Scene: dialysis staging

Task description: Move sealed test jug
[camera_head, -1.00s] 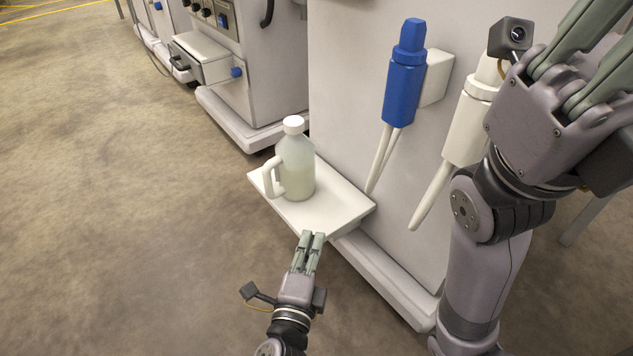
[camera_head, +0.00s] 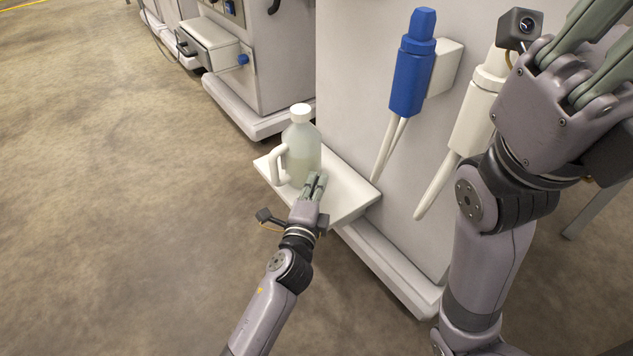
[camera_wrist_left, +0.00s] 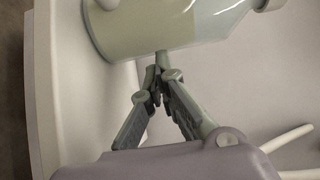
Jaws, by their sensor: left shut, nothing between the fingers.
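The test jug (camera_head: 302,150) is translucent with a white cap and a white side handle, partly full of pale liquid. It stands upright on a white shelf (camera_head: 345,196) on the machine's front. In the left wrist view the jug (camera_wrist_left: 165,25) lies across the top of the picture. My left gripper (camera_head: 316,180) is shut and empty, its fingertips at the lower front of the jug; I cannot tell if they touch it. The shut fingers also show in the left wrist view (camera_wrist_left: 158,70). My right gripper (camera_head: 610,60) is raised at the upper right, its fingertips cut off by the picture edge.
A blue connector (camera_head: 411,75) and a white connector (camera_head: 478,115) with hanging tubes are on the machine panel to the right of the jug. Another machine (camera_head: 265,60) stands behind. The floor (camera_head: 120,200) to the left is clear.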

